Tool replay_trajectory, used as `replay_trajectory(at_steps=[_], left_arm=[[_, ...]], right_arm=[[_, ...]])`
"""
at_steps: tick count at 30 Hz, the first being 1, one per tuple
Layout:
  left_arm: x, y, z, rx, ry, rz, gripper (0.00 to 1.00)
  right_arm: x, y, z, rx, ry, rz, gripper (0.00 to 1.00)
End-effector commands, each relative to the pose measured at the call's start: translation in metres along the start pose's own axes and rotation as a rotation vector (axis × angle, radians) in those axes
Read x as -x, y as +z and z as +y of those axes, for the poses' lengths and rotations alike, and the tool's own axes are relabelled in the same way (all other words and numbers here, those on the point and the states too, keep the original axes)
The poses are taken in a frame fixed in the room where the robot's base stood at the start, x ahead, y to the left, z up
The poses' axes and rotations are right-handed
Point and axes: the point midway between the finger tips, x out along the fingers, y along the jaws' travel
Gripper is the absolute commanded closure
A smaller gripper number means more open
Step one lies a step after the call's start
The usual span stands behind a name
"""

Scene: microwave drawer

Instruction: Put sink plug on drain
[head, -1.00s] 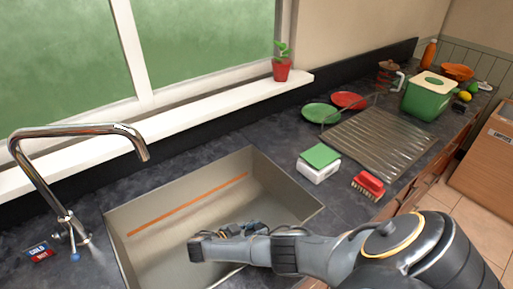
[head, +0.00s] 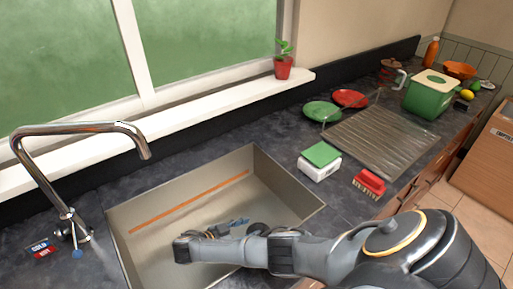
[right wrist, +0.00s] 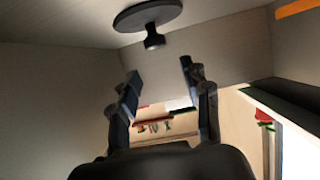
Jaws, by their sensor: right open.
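The sink plug (right wrist: 148,16) is a dark round disc with a short knob. In the right wrist view it lies at the top of the picture, flat against the grey sink surface, with the knob towards my fingers. My right gripper (right wrist: 160,74) is open and empty, its two fingers spread on either side below the knob and apart from it. In the head view my right gripper (head: 238,223) is down inside the sink (head: 150,212), partly hidden by my own arm. I see no drain opening. My left gripper is not in view.
A chrome faucet (head: 85,130) stands left of the sink. A drying rack (head: 378,140) stands farther right. The sink walls surround my right gripper.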

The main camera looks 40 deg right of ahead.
Motion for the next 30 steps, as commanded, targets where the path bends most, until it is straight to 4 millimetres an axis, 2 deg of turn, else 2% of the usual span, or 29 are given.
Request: replay_trajectory(at_steps=[3, 6, 11, 16, 30], left_arm=[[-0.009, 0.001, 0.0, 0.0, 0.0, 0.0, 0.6], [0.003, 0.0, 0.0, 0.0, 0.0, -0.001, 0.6], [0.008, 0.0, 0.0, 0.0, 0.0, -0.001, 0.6], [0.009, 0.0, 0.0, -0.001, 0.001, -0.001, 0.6], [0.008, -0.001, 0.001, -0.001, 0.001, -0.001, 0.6]], right_arm=[[0.027, 0.004, 0.0, -0.001, -0.001, -0.005, 0.52], [0.05, -0.002, 0.0, 0.0, 0.001, -0.004, 0.52], [0.068, -0.001, 0.0, 0.0, 0.001, -0.001, 0.52], [0.074, 0.0, 0.0, 0.0, 0.0, 0.0, 0.52], [0.074, 0.0, -0.001, -0.001, 0.0, 0.0, 0.52]])
